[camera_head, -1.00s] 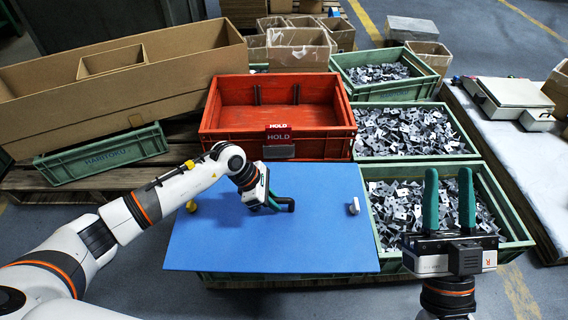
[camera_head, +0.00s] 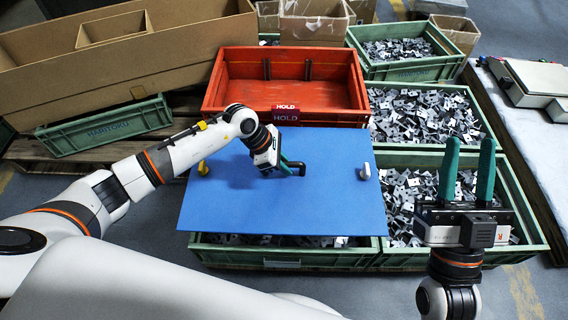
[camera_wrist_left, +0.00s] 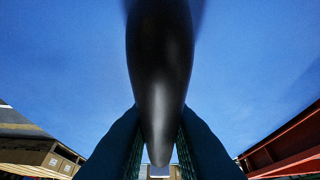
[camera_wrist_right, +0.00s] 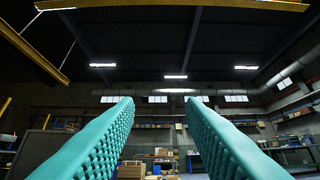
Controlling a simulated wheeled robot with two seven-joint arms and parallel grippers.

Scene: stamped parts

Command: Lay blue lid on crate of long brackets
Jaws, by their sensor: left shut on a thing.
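The flat blue lid (camera_head: 275,210) has a black bar handle (camera_head: 297,169) in its middle, a yellow knob (camera_head: 203,168) on the left and a pale knob (camera_head: 365,172) on the right. My left gripper (camera_head: 291,168) is shut on the black handle, which also fills the middle of the left wrist view (camera_wrist_left: 160,80). The lid covers most of a green crate (camera_head: 225,255); metal parts show along its front. Whether the lid touches the rim, I cannot tell. My right gripper (camera_head: 468,145) is open and empty, fingers pointing up; its fingers flank an empty gap in the right wrist view (camera_wrist_left: 160,150).
A red HOLD crate (camera_head: 340,110) stands directly behind the lid. Green crates of small metal parts (camera_head: 425,115) stand to the right. A long cardboard box (camera_head: 200,50) and a green crate (camera_head: 105,125) are at the left. A pale table (camera_head: 530,130) is at far right.

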